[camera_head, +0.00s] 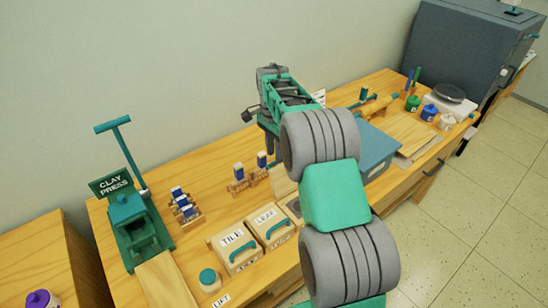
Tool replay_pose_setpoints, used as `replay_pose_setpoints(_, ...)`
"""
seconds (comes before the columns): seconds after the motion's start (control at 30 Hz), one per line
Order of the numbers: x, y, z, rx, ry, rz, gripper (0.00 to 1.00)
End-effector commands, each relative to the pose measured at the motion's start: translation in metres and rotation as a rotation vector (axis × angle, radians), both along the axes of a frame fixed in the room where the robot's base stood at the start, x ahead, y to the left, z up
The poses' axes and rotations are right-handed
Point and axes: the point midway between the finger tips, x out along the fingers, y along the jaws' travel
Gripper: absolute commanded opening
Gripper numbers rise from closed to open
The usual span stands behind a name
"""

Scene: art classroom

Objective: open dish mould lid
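Two wooden moulds with teal handles stand side by side on the workbench, labelled TILE (236,249) and LEAF (270,228). Just right of them a third wooden mould (284,186) shows in part; my arm covers most of it. A pale wooden panel and a grey patch show there, but no readable DISH label, and I cannot tell how its lid stands. My gripper (269,146) is above the back of the bench, behind that mould, pointing down. Its fingers overlap in this view, so their opening is unclear. I see nothing held in it.
A green clay press (136,232) with a tall T-handle stands at the left. Small blue-topped stamps (239,174) stand near the gripper. A blue-grey box (374,150) is right of my arm. Jars, a rolling pin and a kiln (460,50) are farther right.

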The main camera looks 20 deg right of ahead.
Motion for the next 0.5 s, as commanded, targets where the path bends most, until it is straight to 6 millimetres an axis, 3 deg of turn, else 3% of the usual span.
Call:
replay_pose_setpoints(0.2,0.004,0.003,0.042,-0.001,-0.003,0.003,0.33)
replay_pose_setpoints(0.5,0.004,0.003,0.054,0.001,-0.001,0.004,0.33)
